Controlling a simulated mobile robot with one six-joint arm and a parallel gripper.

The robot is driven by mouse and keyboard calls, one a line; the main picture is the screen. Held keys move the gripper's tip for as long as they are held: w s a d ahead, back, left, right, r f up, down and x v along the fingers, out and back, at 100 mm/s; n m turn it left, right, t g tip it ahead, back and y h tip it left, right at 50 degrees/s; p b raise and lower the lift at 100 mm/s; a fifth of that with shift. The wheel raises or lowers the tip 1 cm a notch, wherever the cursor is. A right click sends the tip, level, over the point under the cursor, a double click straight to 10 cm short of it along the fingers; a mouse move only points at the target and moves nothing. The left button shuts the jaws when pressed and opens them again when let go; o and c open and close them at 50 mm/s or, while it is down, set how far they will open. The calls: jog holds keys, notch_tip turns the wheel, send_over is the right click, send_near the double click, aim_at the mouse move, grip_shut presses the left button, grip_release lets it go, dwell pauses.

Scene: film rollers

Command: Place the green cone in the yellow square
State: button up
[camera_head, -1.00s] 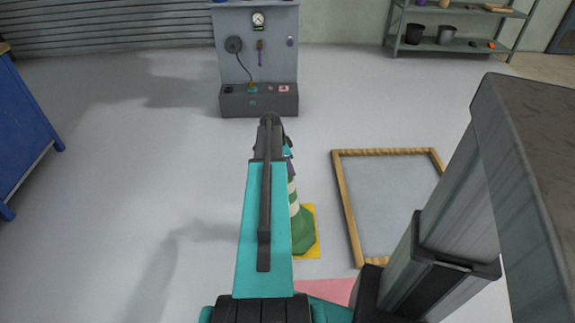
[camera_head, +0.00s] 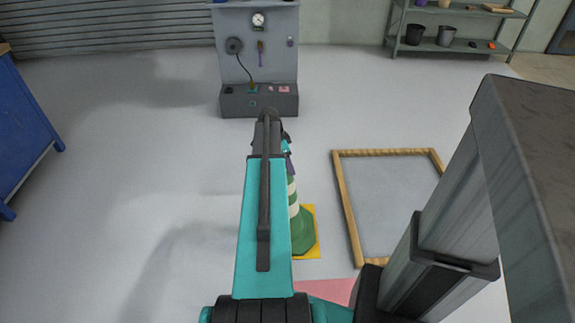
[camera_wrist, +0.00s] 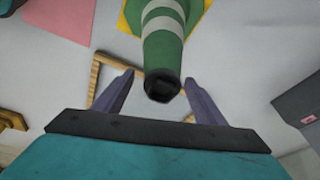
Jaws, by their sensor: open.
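The green cone (camera_head: 303,232) with white bands stands upright on the yellow square (camera_head: 317,250), in the head view partly hidden behind my arm. In the wrist view the cone (camera_wrist: 161,52) shows its dark open tip between my fingers, and its base is cut off by the top edge. The yellow square (camera_wrist: 131,14) shows around it there. My gripper (camera_wrist: 161,82) is open, with one purple finger on each side of the cone's tip and visible gaps between. In the head view my gripper is mostly hidden by my arm.
A wooden frame (camera_head: 342,190) lies on the floor to the right of the cone. A pink patch (camera_head: 330,290) lies nearer me. A grey panel stand (camera_head: 258,60) is ahead, a shelf (camera_head: 462,45) at back right, a blue cabinet (camera_head: 25,130) at left. Floor at left is clear.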

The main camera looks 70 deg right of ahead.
jog(key=p+v, duration=0.1)
jog(key=v, duration=0.8)
jog(key=shift+r, duration=0.25)
dwell(0.4)
jog(key=w+a+f+n, duration=0.7)
jog(key=w+a+f, duration=0.4)
jog(key=w+a, duration=0.3)
jog(key=w+a+f+n+y, duration=0.1)
jog(key=w+a+f+n, duration=0.1)
jog(key=a+f, duration=0.35)
jog(key=w+a+f+n, duration=0.1)
jog(key=a+f+n, duration=0.1)
jog(key=a, duration=0.6)
jog(key=w+a+f+n+y, duration=0.1)
jog(key=w+a+f+n, duration=0.15)
jog(key=a, duration=0.35)
jog(key=s+a+f+n, duration=0.4)
jog(key=s+a+n, duration=0.1)
jog(key=a, duration=0.5)
jog(key=s+a+f+n+g, duration=0.1)
jog(key=s+a+f+n, duration=0.3)
jog(key=a, duration=0.7)
jog(key=s+a+f+n+g, duration=0.1)
jog(key=s+a+f+n, duration=0.4)
jog(key=a, duration=0.6)
jog(key=shift+s+a+f+n, duration=0.2)
jog(key=shift+s+f+n, duration=0.05)
jog(key=shift+s+n, duration=0.1)
